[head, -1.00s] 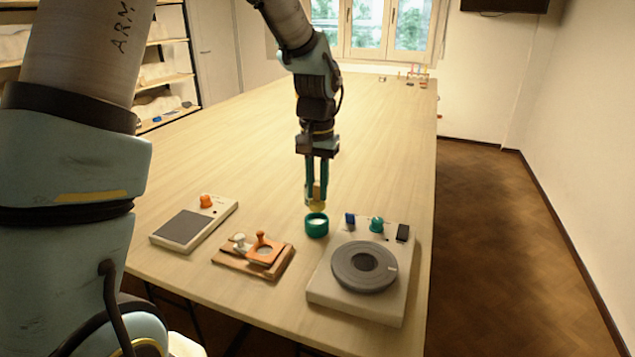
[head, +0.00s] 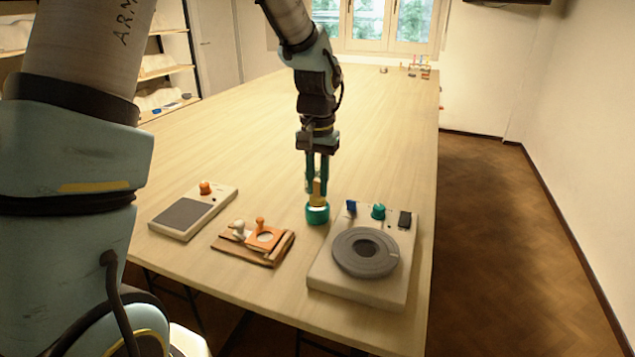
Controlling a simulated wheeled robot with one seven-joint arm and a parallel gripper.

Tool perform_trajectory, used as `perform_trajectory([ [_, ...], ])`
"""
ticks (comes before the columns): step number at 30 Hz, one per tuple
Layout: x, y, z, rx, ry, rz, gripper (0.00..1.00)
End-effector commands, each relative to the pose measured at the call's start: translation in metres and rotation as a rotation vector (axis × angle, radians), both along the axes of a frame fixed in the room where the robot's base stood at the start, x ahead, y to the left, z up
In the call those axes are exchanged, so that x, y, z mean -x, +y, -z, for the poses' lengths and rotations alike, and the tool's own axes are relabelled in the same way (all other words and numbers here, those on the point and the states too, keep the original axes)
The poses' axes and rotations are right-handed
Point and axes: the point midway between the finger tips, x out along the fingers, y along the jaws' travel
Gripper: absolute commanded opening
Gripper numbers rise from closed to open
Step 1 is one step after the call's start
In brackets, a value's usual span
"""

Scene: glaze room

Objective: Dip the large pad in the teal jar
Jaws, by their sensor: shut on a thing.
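My gripper (head: 317,178) is shut on the large pad (head: 318,190), a tan handle with a yellowish lower part, held upright between the green fingers. The teal jar (head: 317,215) stands on the table directly below. The lower end of the pad is at the jar's mouth and seems to reach into it. The jar's rim and the pad's end are small here, so how deep it sits cannot be told.
A grey turntable device (head: 319,281) with a dark ring (head: 366,252) and knobs stands right of the jar. A wooden rack (head: 238,254) with two knobbed pieces and a flat device (head: 187,217) with an orange knob lie left. The table (head: 255,135) behind is largely clear.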

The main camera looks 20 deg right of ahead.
Motion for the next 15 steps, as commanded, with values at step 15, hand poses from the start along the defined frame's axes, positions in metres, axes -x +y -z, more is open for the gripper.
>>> perform_trajectory([
  [15, 0.000, 0.000, 0.014, -0.001, 0.001, 0.000, 0.00],
])
